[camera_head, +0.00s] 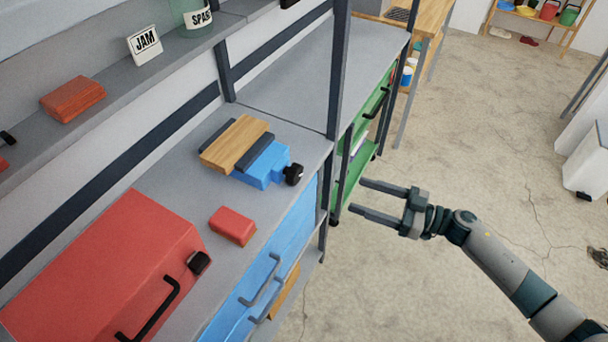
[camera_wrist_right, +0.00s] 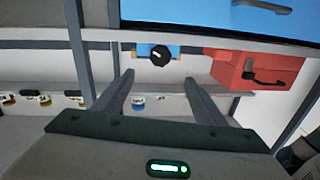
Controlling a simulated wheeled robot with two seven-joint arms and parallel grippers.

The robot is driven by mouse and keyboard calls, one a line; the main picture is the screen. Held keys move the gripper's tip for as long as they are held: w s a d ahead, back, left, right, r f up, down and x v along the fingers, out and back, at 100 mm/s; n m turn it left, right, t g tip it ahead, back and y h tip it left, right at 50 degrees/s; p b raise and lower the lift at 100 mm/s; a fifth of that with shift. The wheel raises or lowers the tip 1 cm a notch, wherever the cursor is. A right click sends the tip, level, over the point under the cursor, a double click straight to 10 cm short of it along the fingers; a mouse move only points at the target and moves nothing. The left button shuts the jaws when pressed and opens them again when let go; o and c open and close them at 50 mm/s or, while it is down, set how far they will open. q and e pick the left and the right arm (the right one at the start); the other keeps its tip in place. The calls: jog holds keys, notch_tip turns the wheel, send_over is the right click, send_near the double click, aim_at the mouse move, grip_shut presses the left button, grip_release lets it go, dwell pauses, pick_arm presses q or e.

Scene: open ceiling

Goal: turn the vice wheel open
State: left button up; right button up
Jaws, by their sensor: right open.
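The blue vice (camera_head: 265,167) stands on the grey workbench top, with a wooden block (camera_head: 235,142) between its dark jaws. Its black wheel (camera_head: 293,174) is on the vice's right end, facing the aisle. The wheel also shows in the right wrist view (camera_wrist_right: 160,56), in front of the blue vice body (camera_wrist_right: 142,50). My right gripper (camera_head: 364,198) is open and empty, with its two fingers apart, to the right of the bench and off the wheel. In the wrist view the wheel appears beyond and between the fingertips. My left gripper is not in view.
A red toolbox (camera_head: 110,260) and a small red block (camera_head: 232,226) sit on the bench near the vice. A blue drawer front (camera_head: 262,268) with handles is below. A dark post (camera_head: 338,65) rises behind the wheel. A green drawer (camera_head: 352,180) stands open near my gripper.

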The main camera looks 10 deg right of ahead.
aim_at(299, 174)
jog(key=p+x, duration=0.4)
jog(key=x, duration=1.1)
jog(key=shift+w+a+r+p, duration=0.1)
jog(key=shift+w+a+p, duration=0.15)
jog(key=shift+p, duration=0.1)
jog(key=shift+w+a, duration=0.25)
jog(key=shift+a, duration=0.3)
jog(key=c, duration=1)
